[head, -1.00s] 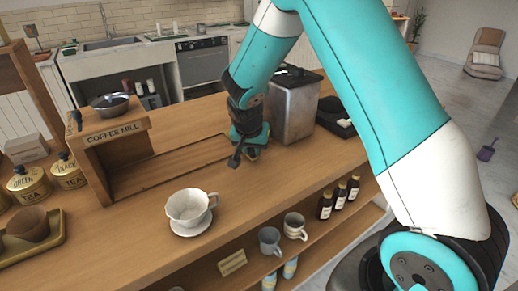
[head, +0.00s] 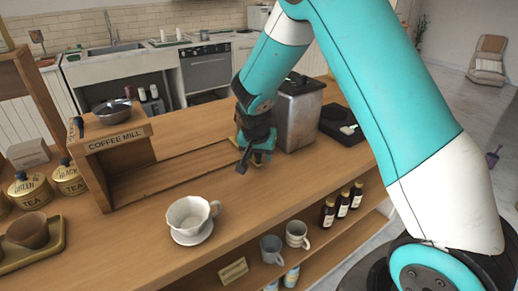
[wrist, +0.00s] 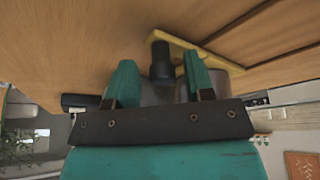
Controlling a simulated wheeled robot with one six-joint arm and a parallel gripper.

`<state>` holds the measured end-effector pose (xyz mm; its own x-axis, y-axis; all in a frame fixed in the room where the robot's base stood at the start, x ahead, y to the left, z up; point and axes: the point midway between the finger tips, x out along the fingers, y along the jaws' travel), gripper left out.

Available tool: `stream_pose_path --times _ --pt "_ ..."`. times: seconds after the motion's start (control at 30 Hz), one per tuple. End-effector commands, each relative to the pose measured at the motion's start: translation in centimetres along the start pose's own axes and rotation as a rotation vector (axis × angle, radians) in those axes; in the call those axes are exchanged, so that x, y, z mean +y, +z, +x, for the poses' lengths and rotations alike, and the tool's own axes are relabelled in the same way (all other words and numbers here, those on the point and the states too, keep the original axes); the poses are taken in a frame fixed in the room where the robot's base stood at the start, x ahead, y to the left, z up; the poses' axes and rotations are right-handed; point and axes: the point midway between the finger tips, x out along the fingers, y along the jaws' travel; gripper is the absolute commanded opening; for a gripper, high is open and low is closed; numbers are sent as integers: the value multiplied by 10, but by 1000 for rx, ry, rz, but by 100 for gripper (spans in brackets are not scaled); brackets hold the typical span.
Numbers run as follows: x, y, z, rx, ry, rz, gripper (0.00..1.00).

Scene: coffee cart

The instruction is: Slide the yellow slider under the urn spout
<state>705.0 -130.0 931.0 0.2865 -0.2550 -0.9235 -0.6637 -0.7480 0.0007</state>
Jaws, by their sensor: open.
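My gripper (head: 258,160) is low over the wooden counter, just left of the metal urn (head: 298,115). In the wrist view my gripper (wrist: 160,72) is open, with its two teal fingers apart. A dark round post (wrist: 162,58) shows between the fingers; I cannot tell whether they touch it. The yellow slider (wrist: 204,54) shows as a flat yellow piece beside the post and behind the right finger. In the head view my gripper mostly hides the slider. The urn's grey body shows partly behind the fingers in the wrist view. The urn spout cannot be made out clearly.
A shallow wooden track (head: 185,168) runs left from my gripper to the coffee mill stand (head: 115,145). A white cup (head: 188,216) on a saucer stands in front of the track. A black scale-like device (head: 340,122) sits right of the urn.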

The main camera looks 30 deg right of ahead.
Motion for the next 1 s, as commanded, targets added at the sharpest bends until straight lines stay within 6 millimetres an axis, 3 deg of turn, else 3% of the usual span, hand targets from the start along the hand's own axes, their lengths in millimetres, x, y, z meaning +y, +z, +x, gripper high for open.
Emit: stream_pose_path --times 0.13,0.27,0.7,1.0 --pt "-1 -1 -12 3 -3 0 48" --pt "-1 0 -38 4 -5 0 48" --pt "0 -1 -145 4 -5 1 48" --pt "1 0 -173 1 0 1 48"
